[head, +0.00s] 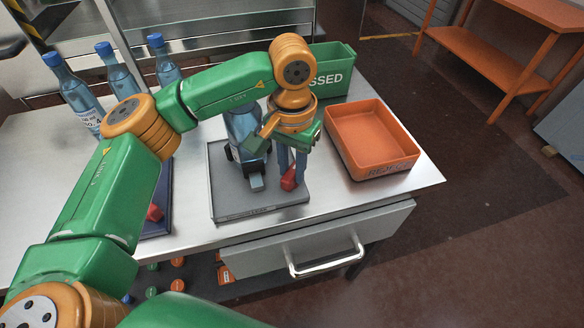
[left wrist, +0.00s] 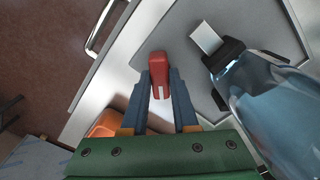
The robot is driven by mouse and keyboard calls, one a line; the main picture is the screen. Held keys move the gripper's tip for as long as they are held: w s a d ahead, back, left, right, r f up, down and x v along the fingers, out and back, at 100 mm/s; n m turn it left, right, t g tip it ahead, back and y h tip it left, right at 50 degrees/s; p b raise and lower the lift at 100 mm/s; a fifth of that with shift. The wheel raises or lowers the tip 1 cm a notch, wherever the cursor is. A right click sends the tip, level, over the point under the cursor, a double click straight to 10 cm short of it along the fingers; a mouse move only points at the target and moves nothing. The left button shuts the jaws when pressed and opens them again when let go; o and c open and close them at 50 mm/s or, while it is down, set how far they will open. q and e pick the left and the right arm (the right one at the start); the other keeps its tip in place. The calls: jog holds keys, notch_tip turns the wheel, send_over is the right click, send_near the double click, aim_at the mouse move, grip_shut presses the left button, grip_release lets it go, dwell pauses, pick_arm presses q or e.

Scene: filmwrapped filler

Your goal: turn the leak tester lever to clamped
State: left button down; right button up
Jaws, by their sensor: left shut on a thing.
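The leak tester is a grey plate (head: 225,200) on the bench with a dark clamp part (head: 240,172) on it. A clear blue bottle (head: 240,125) stands at it, partly hidden behind my arm. The bottle also shows at the right of the left wrist view (left wrist: 275,105). The tester's red lever (head: 288,181) is at the plate's right side. My left gripper (head: 291,178) reaches down over it, and its blue fingers are shut on the red lever grip (left wrist: 158,68). The lever's lower part is hidden. My right gripper is not in view.
An orange reject bin (head: 345,155) stands right of the tester, with a green bin (head: 335,62) behind. Several blue-capped bottles (head: 80,95) stand at the back left. A dark blue tray (head: 160,225) lies left of the plate. A drawer handle (head: 325,262) juts from the bench front.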

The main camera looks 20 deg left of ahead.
aim_at(292, 171)
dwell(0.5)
pick_arm(q)
jog(key=c, duration=0.7)
grip_release()
notch_tip(292, 171, up, 7)
jog(key=shift+r, duration=0.1)
